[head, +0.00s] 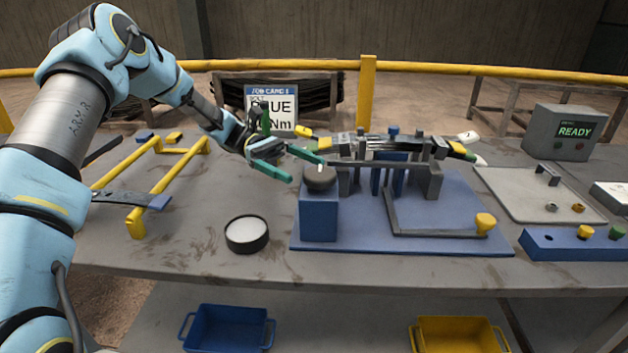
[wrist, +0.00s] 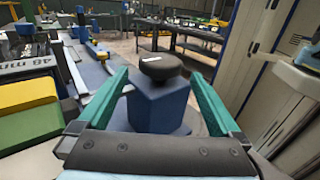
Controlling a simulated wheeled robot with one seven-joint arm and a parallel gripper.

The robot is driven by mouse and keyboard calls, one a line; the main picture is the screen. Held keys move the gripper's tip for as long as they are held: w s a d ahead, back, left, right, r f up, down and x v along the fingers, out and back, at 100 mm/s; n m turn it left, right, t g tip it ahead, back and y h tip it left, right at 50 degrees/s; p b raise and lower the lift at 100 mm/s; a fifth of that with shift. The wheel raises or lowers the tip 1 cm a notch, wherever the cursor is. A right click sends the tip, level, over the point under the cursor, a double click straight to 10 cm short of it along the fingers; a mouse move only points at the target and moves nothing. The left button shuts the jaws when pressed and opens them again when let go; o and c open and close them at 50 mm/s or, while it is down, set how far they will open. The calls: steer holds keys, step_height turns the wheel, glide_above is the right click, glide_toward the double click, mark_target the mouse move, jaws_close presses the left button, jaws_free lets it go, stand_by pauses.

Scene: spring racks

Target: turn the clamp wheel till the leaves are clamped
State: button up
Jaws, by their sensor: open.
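The clamp wheel (head: 320,178) is a dark round knob with a white mark, on top of a blue block (head: 318,215) at the left of the blue fixture plate (head: 450,215). It also shows in the wrist view (wrist: 160,67). The stacked dark leaves (head: 385,146) lie across the fixture behind it; I cannot tell how tightly they are held. My gripper (head: 302,164) has green fingers spread apart just left of and behind the wheel. In the wrist view, the open fingers (wrist: 160,88) flank the wheel and block ahead, with nothing between the tips.
A yellow rack (head: 165,180) stands at left, and a round dish (head: 247,232) sits in front. A yellow-knobbed lever (head: 486,223) is on the plate. A grey tray (head: 520,205) and a box reading READY (head: 570,131) are at right.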

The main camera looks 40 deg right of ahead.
steer(key=shift+b+v, duration=0.5)
steer(key=shift+v, duration=1.8)
